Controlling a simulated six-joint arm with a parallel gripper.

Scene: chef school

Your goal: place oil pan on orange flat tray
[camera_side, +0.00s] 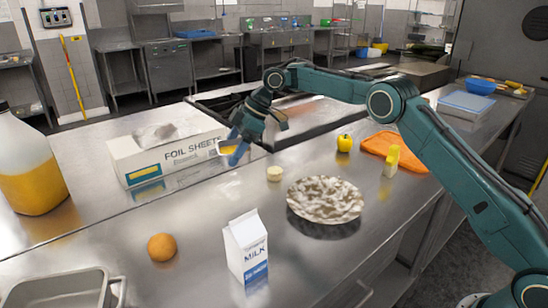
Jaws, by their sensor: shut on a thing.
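My gripper (236,150) is at the left end of my arm, low over the counter by the right end of the foil box. The orange flat tray (408,159) lies on the counter at the right, well away from my gripper.
The foil sheets box (165,152) is beside my gripper. A round cream piece (274,173), a patterned bowl (325,199), a yellow pepper (344,143), the yellow block (391,161), a milk carton (246,248) and an orange ball (161,247) stand around. A grey metal pan (60,286) is front left.

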